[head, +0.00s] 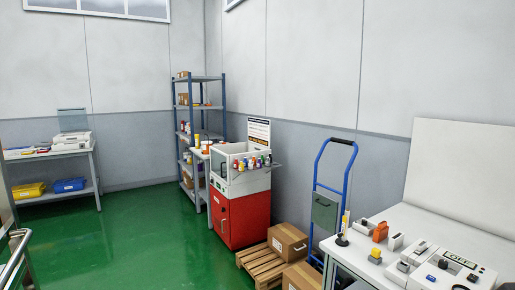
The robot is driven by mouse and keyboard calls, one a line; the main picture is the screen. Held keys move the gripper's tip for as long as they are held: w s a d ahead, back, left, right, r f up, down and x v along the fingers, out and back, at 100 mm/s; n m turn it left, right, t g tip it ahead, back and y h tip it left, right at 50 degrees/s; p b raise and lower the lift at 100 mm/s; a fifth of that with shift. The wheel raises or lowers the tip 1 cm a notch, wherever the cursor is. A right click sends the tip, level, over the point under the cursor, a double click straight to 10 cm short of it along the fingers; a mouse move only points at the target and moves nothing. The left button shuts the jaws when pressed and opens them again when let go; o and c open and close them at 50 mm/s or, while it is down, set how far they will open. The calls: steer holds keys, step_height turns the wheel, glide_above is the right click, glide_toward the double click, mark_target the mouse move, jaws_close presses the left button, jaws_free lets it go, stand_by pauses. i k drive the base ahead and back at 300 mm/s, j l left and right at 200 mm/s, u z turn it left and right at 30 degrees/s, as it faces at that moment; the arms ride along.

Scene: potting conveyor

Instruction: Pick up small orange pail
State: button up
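I cannot make out a clear orange pail. A small orange object (380,232) stands on the white table at the right; it is too small to tell whether it is a pail. Another small yellow-orange piece (375,255) stands on the same table, nearer to me. Small orange-yellow items (205,146) also show beside the shelving. My gripper is not in view.
A red and white cabinet (242,218) with small coloured bottles stands mid-room. Cartons (287,240) on a pallet (260,264) and a blue hand truck (316,190) stand beside the table. A bench (50,153) is at left. Green floor (125,240) is open between.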

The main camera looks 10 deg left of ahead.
mark_target(205, 144)
steer(key=i+j+u, duration=0.65)
steer(key=i+u, duration=0.15)
steer(key=i, duration=0.65)
steer(key=i+u, duration=0.3)
steer(key=i, duration=2.5)
steer(key=i+z, duration=0.1)
steer(key=i, duration=1.75)
steer(key=i+j+z, duration=0.15)
steer(key=i+z, duration=0.25)
steer(key=i, duration=0.15)
steer(key=i+j+z, duration=0.75)
steer(key=i, duration=0.25)
